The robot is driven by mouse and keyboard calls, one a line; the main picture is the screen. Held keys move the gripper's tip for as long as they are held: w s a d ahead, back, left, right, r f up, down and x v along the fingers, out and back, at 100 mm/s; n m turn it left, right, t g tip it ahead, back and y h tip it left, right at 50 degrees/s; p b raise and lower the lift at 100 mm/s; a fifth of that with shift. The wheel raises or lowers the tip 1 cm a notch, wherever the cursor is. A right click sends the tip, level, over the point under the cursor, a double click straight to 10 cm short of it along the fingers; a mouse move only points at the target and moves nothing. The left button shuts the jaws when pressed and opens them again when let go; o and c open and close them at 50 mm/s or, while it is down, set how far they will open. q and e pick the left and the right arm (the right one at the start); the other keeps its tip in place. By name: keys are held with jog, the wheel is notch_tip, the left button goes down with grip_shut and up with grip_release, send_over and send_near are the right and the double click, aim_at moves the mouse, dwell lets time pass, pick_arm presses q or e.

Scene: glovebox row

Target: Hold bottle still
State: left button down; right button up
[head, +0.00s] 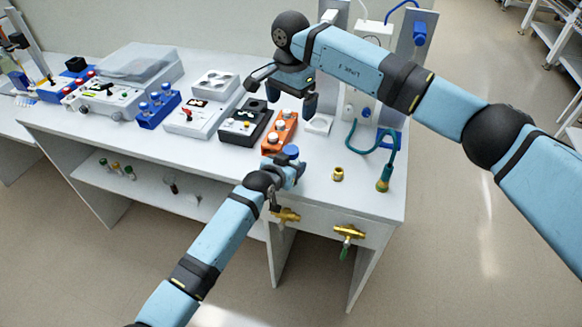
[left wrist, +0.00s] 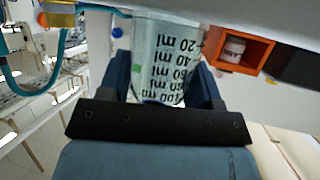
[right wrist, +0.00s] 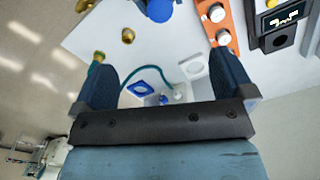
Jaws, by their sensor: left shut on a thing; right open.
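The bottle is clear with black volume marks and shows upside down in the left wrist view (left wrist: 165,55). My left gripper (head: 287,170) is shut around it near the front edge of the bench. In the head view its blue cap (head: 291,150) shows above the gripper, and most of the body is hidden. The cap also shows at the top of the right wrist view (right wrist: 158,10). My right gripper (head: 293,103) is open and empty, above the bench behind the bottle; its spread fingers show in the right wrist view (right wrist: 162,80).
An orange rack (head: 267,147) with white-capped vials stands just behind and left of the bottle. A black device (head: 233,137) and a blue rack (head: 147,121) are further left. A brass fitting (head: 338,174) and a green hose (head: 351,145) lie right. Brass valves (head: 349,231) stick out of the bench front.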

pick_arm(q)
jog(key=shift+c, duration=1.1)
grip_release()
pick_arm(e)
jog(key=shift+r, duration=0.95)
pick_arm(q)
jog(key=v, duration=1.3)
jog(key=shift+s+r, duration=0.2)
jog(key=shift+s, duration=0.15)
jog(key=shift+a, duration=0.15)
